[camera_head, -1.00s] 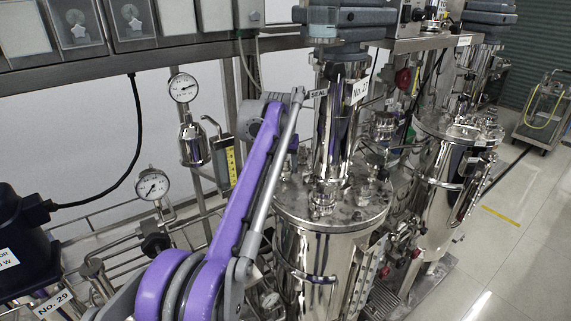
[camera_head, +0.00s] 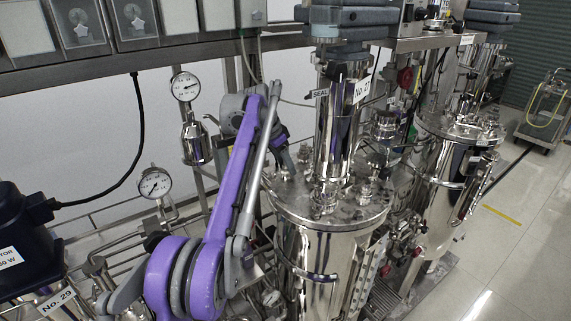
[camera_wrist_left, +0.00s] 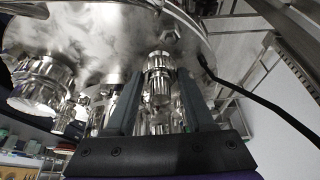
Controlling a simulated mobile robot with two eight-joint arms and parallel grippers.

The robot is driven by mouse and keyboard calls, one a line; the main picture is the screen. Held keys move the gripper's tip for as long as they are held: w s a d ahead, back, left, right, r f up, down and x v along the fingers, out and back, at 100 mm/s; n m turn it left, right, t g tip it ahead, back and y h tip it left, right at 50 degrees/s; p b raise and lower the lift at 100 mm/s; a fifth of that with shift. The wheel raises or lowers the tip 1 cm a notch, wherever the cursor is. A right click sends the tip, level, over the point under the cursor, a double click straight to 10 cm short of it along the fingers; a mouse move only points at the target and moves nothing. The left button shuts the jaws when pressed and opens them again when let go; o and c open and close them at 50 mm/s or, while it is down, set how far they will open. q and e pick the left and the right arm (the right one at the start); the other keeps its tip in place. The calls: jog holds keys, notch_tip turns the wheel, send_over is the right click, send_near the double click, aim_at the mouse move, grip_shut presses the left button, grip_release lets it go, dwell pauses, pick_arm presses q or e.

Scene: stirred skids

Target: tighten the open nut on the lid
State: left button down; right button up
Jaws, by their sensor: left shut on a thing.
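The steel vessel's round lid (camera_head: 296,205) carries several shiny fittings and a tall central column. My left gripper (camera_head: 287,163) reaches over the lid's back left edge, with its fingers pointing down. In the left wrist view, the gripper (camera_wrist_left: 158,88) has its two dark fingers on either side of a small bright metal nut (camera_wrist_left: 158,80) that stands on the lid (camera_wrist_left: 115,35). The gripper is shut on the nut. In the head view my gripper and arm mostly hide this nut. My right gripper is not in view.
The lid's central column (camera_head: 337,140) stands close to the right of my left gripper. A pressure gauge (camera_head: 185,87) and a lower gauge (camera_head: 154,183) are left of my arm. A second vessel (camera_head: 432,185) stands to the right.

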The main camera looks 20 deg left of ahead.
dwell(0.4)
pick_arm(q)
jog(key=shift+c, duration=1.3)
grip_release()
